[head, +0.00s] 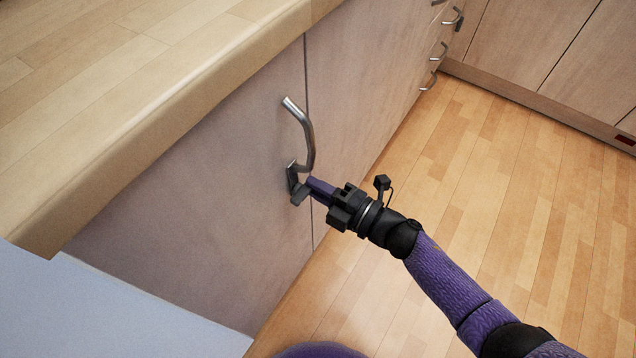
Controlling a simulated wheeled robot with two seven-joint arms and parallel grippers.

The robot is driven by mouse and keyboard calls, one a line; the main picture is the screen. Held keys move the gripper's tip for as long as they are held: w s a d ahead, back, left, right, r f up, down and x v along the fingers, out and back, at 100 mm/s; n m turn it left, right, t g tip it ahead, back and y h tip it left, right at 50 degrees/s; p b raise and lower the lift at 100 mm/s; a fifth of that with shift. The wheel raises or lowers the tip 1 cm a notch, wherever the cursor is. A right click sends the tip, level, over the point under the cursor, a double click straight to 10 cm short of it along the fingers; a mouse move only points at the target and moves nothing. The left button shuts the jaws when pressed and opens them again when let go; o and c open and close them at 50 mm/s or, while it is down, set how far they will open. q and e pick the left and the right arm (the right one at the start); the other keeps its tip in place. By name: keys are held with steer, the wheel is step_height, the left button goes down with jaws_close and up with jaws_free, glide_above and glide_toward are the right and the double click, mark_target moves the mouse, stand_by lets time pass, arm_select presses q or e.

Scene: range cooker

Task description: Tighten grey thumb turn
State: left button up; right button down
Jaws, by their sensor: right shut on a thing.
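A curved silvery metal bar handle (305,128) stands out from the light wood cabinet door (215,165), near the door's right edge. My right gripper (299,184) is at the handle's lower end, its dark fingertips close to the door face. It is shut, with the lower end of the bar at its fingertips. The fingers hide where that end meets the door. I cannot make out a separate grey thumb turn; it may be hidden behind the fingers. My left gripper is not in view.
A wooden countertop (130,75) overhangs the door at the upper left. A pale flat surface (90,310) fills the lower left. More cabinet fronts with handles (440,52) run to the upper right. The wood floor (500,170) on the right is clear.

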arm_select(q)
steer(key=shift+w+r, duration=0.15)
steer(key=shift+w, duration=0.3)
arm_select(e)
steer(key=m, duration=0.4)
steer(key=shift+f, duration=0.35)
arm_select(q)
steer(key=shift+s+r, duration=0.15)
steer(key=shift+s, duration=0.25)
arm_select(e)
steer(key=shift+s, duration=0.1)
steer(key=c, duration=0.8)
jaws_free()
steer(key=shift+f, duration=0.1)
steer(key=shift+o, duration=0.8)
arm_select(q)
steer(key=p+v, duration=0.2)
steer(key=p, duration=0.1)
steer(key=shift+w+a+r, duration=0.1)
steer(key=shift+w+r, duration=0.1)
arm_select(e)
steer(key=v, duration=1)
